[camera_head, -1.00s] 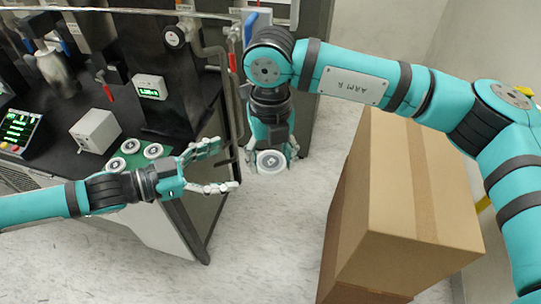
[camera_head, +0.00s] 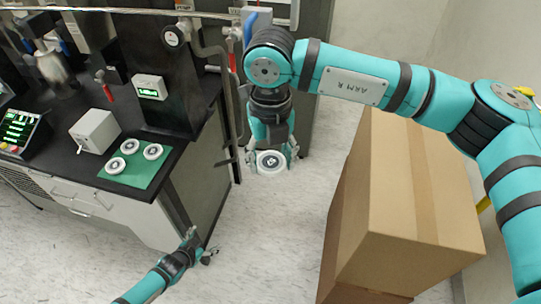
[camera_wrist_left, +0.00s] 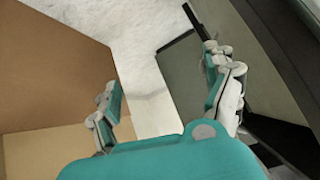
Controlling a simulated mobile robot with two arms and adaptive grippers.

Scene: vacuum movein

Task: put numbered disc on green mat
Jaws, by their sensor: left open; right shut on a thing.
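The green mat (camera_head: 146,177) lies on the black worktop at the left, with three white numbered discs on it: one at the left (camera_head: 115,166), one at the back (camera_head: 130,146) and one at the right (camera_head: 153,152). My right gripper (camera_head: 272,154) points down and is shut on another white disc (camera_head: 271,163), held in the air right of the bench. The disc's number is too small to read. My left gripper (camera_head: 200,246) is low in front of the bench, open and empty. Its spread fingers show in the left wrist view (camera_wrist_left: 165,85).
A white box (camera_head: 94,131), a small green-lit display (camera_head: 149,87) and a control panel (camera_head: 20,130) stand on the bench. Stacked cardboard boxes (camera_head: 405,200) stand at the right. A pipe with a gauge (camera_head: 174,36) rises behind the mat. Floor between bench and boxes is free.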

